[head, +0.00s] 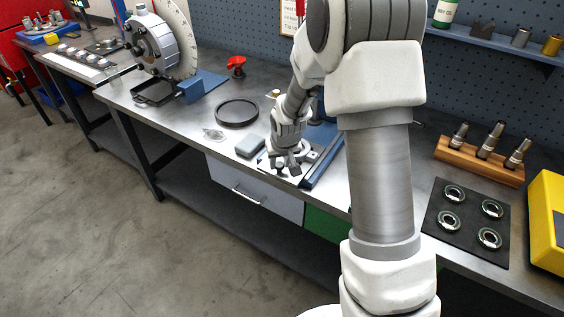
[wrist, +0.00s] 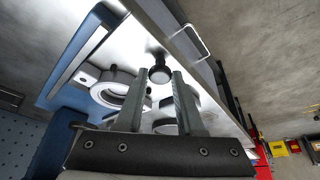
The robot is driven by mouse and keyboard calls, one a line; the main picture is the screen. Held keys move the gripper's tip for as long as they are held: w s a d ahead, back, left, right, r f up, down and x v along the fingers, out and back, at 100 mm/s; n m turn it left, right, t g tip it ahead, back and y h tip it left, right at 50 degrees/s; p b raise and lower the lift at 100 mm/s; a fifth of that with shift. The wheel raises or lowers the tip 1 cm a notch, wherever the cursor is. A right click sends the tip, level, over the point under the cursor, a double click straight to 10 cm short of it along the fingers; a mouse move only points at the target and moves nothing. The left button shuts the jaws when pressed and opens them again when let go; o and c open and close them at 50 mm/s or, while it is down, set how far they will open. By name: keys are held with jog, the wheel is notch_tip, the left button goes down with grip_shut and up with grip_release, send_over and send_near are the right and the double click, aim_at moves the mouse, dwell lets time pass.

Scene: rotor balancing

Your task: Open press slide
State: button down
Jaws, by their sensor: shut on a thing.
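The press slide (wrist: 97,76) is a pale plate beside blue rails, carrying a light grey ring (wrist: 112,92), in the wrist view. A black knob (wrist: 159,73) stands at the plate's front end, between the tips of my gripper (wrist: 158,78). In the head view my gripper (head: 283,170) reaches down to the front of the slide, by the bench's front edge, and is shut on the knob. The blue press base (head: 322,168) shows to its right. My arm hides the upper press and much of the slide.
A grey block (head: 250,146) lies just left of my gripper, with a black ring (head: 236,113) behind it. A drawer with a handle (head: 247,195) is under the bench edge. At the right are a wooden rack (head: 478,162) and a black mat (head: 466,240) with several metal rings.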

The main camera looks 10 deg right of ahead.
jog(key=shift+s+a, duration=0.7)
jog(key=c, duration=0.5)
grip_release()
jog(key=shift+r, duration=0.1)
jog(key=v, duration=1.7)
jog(key=shift+s+p, duration=0.1)
jog(key=shift+p, duration=0.25)
jog(key=shift+r, duration=0.1)
